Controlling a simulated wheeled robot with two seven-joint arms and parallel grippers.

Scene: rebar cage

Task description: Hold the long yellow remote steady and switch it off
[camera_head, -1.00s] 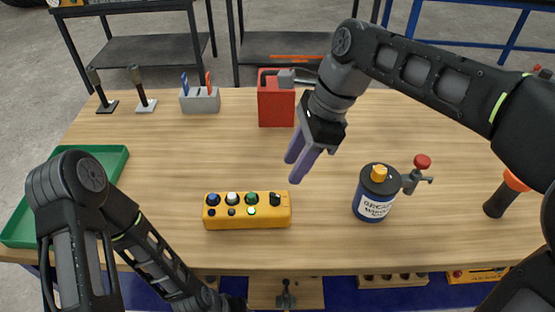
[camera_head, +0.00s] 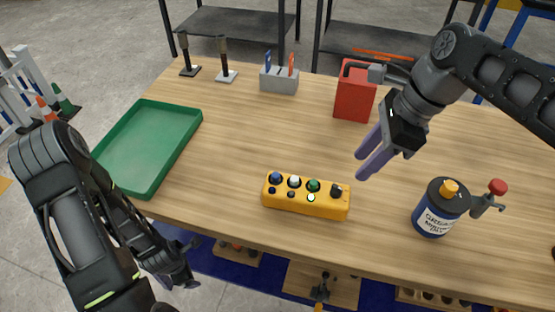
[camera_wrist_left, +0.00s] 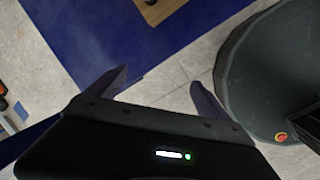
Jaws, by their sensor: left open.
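The long yellow remote (camera_head: 305,200) lies on the wooden table near its front edge. Its top carries blue, white and green buttons, a black knob and small lower buttons; one small lower one (camera_head: 311,198) glows green. My right gripper (camera_head: 366,164) hangs above the table, behind and to the right of the remote, apart from it. Its two purple fingers look slightly parted, with nothing seen between them. My left gripper (camera_head: 186,280) is low, in front of the table edge and away from the remote. In the left wrist view its fingers (camera_wrist_left: 158,88) are wide apart and empty over the floor.
A green tray (camera_head: 186,118) is at the table's left. A blue bottle (camera_head: 436,222) and a red-topped valve (camera_head: 497,187) stand right of the remote. A red can (camera_head: 353,98) and a grey holder (camera_head: 280,84) stand behind. The table between tray and remote is clear.

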